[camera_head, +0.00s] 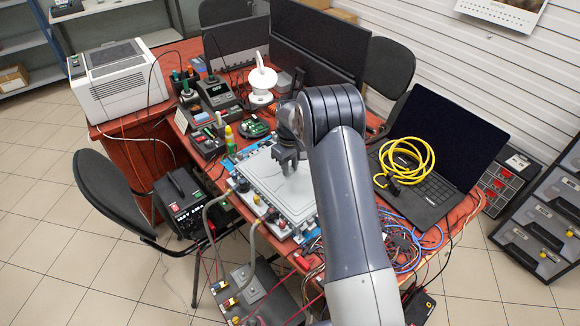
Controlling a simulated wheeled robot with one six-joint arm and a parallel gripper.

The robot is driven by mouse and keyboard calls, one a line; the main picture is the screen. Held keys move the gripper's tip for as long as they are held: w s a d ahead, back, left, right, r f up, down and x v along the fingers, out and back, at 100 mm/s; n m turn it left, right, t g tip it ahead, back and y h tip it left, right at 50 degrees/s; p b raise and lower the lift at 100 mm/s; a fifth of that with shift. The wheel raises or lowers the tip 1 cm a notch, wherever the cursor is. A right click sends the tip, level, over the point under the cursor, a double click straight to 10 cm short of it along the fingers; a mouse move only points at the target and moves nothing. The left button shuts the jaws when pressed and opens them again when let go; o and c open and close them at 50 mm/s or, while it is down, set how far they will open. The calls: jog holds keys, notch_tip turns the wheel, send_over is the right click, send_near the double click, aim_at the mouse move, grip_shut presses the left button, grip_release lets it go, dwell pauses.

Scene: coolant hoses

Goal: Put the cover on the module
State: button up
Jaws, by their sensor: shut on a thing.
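The cover (265,178) is a light grey flat panel with a raised border, at the middle of the red desk. My gripper (288,165) is above its far right part, shut on it; the fingertips are small and partly hidden by my arm. The module lies beneath the cover and is mostly hidden. Fittings with dark, yellow and red caps (271,214) line its near left side, with grey hoses running down from them. The cover sits over the module; I cannot tell whether it touches all round.
An open laptop (437,150) with a coiled yellow cable (404,161) stands to the right. Loose blue and red wires (400,240) lie near the front. Monitors (318,45), a soldering station (216,93) and small tools crowd the back. A black chair (112,195) stands left.

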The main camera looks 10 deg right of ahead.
dwell(0.4)
jog(key=o, duration=1.3)
jog(key=shift+f, duration=0.1)
jog(key=shift+r, duration=0.2)
jog(key=shift+r+p, duration=1.9)
jog(key=shift+r, duration=1.5)
grip_shut()
